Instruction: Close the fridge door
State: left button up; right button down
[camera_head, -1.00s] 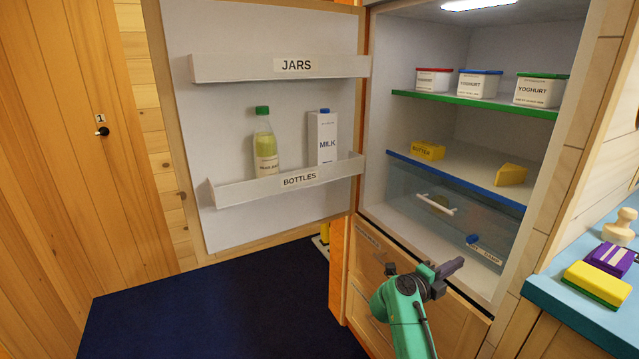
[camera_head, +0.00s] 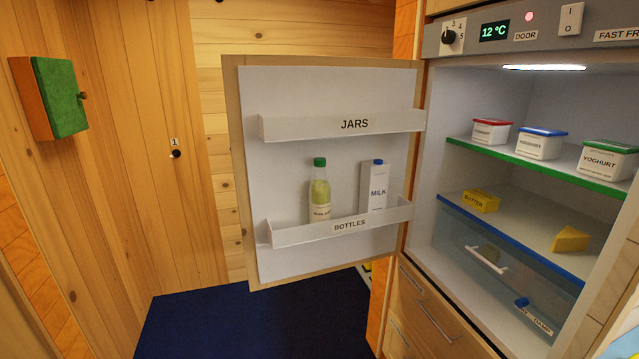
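The fridge door (camera_head: 290,90) stands wide open to the left of the fridge (camera_head: 545,85), with its inner side facing me. Its upper shelf, labelled JARS (camera_head: 354,124), is empty. Its lower shelf, labelled BOTTLES (camera_head: 349,226), holds a green-capped bottle (camera_head: 320,192) and a milk carton (camera_head: 373,186). Inside the fridge are several yoghurt tubs (camera_head: 541,143), butter (camera_head: 481,201), a piece of cheese (camera_head: 570,239) and a clear drawer (camera_head: 480,240). Neither of my grippers is in view.
A control panel (camera_head: 494,32) above the fridge reads 12 °C, with a red light lit. Wooden drawers (camera_head: 430,310) are below. A dark blue floor mat (camera_head: 250,325) lies clear under the door. A green box (camera_head: 62,97) hangs on the left wall.

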aim_at(285, 113)
jog(key=i+j+u, duration=0.5)
jog(key=i+u, duration=0.15)
jog(key=u, duration=0.15)
jog(key=i+j+u, duration=0.1)
jog(key=i+u, duration=0.3)
jog(key=i+j+z, duration=0.1)
jog(key=i+z, duration=0.4)
jog(key=i+j+z, duration=0.3)
jog(key=i+z, duration=0.4)
jog(key=z, duration=0.3)
jog(key=i+j+z, duration=0.1)
jog(key=z, duration=0.35)
jog(key=i+j+z, duration=0.2)
jog(key=z, duration=0.3)
jog(key=i+j+z, duration=0.15)
jog(key=z, duration=0.3)
jog(key=j+z, duration=0.3)
jog(key=z, duration=0.2)
jog(key=i+j+z, duration=0.1)
jog(key=j+z, duration=0.2)
jog(key=z, duration=0.15)
